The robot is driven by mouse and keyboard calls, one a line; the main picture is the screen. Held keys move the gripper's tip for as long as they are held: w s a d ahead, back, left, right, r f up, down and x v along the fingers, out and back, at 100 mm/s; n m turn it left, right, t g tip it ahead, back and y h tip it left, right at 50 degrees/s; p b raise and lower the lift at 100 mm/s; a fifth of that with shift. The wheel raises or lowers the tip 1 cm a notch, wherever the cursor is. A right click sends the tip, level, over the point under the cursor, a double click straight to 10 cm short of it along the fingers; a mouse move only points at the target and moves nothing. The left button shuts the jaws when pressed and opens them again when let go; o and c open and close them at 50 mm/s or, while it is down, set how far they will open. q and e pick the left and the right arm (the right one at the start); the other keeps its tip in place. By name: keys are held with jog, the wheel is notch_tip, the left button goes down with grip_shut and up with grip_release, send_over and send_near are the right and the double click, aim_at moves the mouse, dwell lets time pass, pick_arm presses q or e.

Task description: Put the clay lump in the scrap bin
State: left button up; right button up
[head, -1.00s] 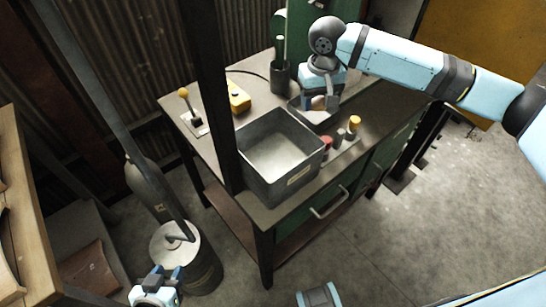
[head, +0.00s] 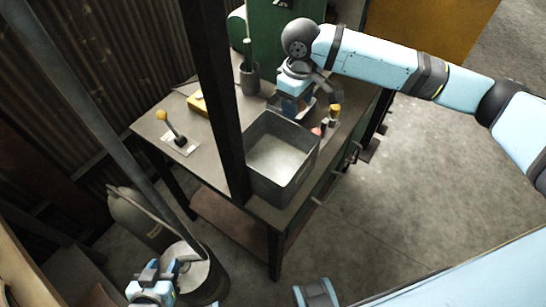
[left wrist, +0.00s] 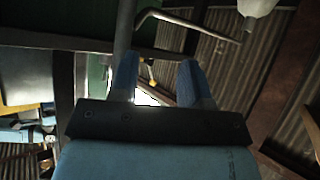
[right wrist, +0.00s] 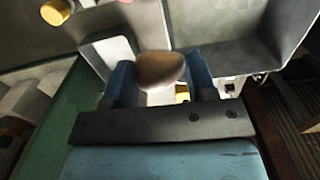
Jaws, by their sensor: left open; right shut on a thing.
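The clay lump (right wrist: 160,68), brown and rounded, is between the fingers of my right gripper (right wrist: 160,76) in the right wrist view. In the head view my right gripper (head: 292,104) is shut on it just behind the grey bin's back edge; the lump is not clearly visible there. The scrap bin appears to be the large grey open box (head: 297,187) on the table; its visible floor looks empty. My left gripper (head: 150,270) is open and empty, low at the left, close to the grey cylinder. It also shows in the left wrist view (left wrist: 157,70).
The table (head: 214,160) also holds a yellow-knobbed lever (head: 170,125), a yellow box (head: 197,103), a dark cup (head: 249,80) and small coloured-capped items (head: 332,114). A dark post (head: 214,90) rises beside the bin. A grey cylinder (head: 205,275) stands left on the floor.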

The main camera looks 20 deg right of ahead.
jog(key=s+a+r+n+p, duration=0.5)
jog(key=s+r+n+p, duration=0.25)
jog(key=n, duration=0.75)
jog(key=n+p, duration=0.2)
jog(key=n, duration=0.1)
send_over(284, 171)
notch_tip(284, 171, down, 16)
jog(key=shift+a+r, duration=0.1)
jog(key=shift+f, duration=2.3)
jog(key=shift+f, duration=0.1)
jog(key=o, duration=0.9)
jog(key=shift+o, duration=0.2)
notch_tip(284, 171, up, 12)
